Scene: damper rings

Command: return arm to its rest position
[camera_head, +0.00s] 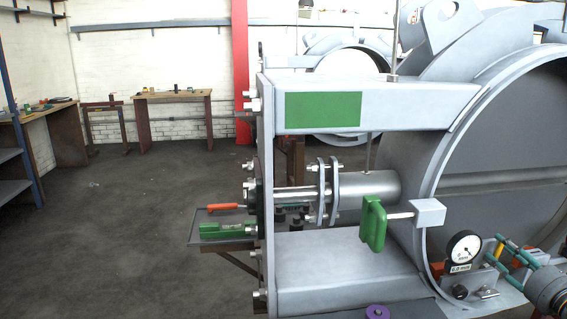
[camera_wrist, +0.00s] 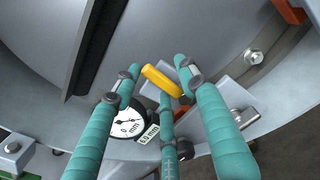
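My gripper (camera_head: 513,250) is at the lower right in the head view, beside the dial gauge on the large grey ring housing. In the wrist view its teal fingers (camera_wrist: 157,84) are spread apart. A yellow handle (camera_wrist: 160,80) shows between the fingertips, with a dark part at its right end. I see no finger closed on it, but I cannot tell whether one touches it. The white dial gauge (camera_head: 464,250), with a mm label plate, also shows in the wrist view (camera_wrist: 127,122), partly behind the fingers.
The grey housing (camera_head: 368,105) fills the right side. A green handle (camera_head: 374,225) sticks out from it. A tray (camera_head: 222,240) at its left holds an orange-handled tool (camera_head: 225,207) and a green item (camera_head: 222,229). A wooden table (camera_head: 172,96) stands far back; open floor lies left.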

